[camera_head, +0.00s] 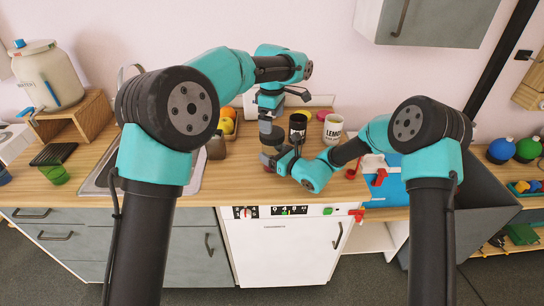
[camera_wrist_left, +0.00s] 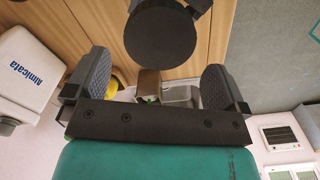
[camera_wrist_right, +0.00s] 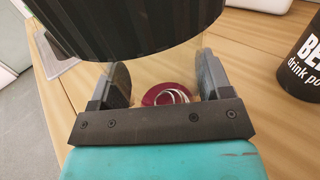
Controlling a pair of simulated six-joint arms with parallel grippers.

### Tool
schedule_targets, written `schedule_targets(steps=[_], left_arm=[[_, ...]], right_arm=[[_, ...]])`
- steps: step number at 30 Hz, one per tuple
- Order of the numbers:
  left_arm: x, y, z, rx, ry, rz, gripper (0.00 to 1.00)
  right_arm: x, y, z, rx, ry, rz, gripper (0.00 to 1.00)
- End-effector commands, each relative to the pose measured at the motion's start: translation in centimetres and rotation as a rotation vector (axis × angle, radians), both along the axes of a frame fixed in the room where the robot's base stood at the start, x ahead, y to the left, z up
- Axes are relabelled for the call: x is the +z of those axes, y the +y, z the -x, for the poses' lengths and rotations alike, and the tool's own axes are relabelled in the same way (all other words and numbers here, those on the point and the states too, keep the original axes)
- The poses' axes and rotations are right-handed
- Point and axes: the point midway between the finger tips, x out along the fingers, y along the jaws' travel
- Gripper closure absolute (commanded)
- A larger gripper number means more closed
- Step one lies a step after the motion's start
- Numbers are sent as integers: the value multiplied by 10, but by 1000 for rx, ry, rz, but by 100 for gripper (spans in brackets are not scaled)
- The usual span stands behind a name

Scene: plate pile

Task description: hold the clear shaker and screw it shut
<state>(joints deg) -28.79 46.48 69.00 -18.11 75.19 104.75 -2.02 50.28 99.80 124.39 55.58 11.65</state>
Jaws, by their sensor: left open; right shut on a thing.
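The clear shaker's see-through body (camera_wrist_right: 150,62) stands between the fingers of my right gripper (camera_wrist_right: 163,78), which is shut on it. Its ridged black lid (camera_wrist_right: 130,22) sits at the top of the body; whether it is tight I cannot tell. In the left wrist view the lid shows as a black disc (camera_wrist_left: 166,35) just beyond the fingertips. My left gripper (camera_wrist_left: 156,72) is open and empty, apart from the lid. In the head view the shaker is mostly hidden by my arms.
A black canister (camera_head: 298,122) and a white lemon cup (camera_head: 333,128) stand to the right on the wooden counter. A dark red disc with silver rings (camera_wrist_right: 165,93) shows behind the clear body.

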Motion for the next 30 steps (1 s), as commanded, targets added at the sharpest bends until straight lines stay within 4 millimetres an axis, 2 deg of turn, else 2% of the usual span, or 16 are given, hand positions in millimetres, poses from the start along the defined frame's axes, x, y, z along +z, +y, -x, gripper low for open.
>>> schedule_targets(steps=[6,10,15,23,30], left_arm=[[-33,0,1,-1,4,-1,0],[-46,0,0,-1,2,-1,0],[-55,0,0,-1,0,0,0],[-55,0,0,-1,0,0,0],[-55,0,0,-1,0,0,23]], right_arm=[[0,0,0,0,-1,-1,94],[0,0,0,0,-1,-1,94],[0,0,0,0,-1,-1,94],[0,0,0,0,-1,-1,94],[0,0,0,0,-1,-1,94]])
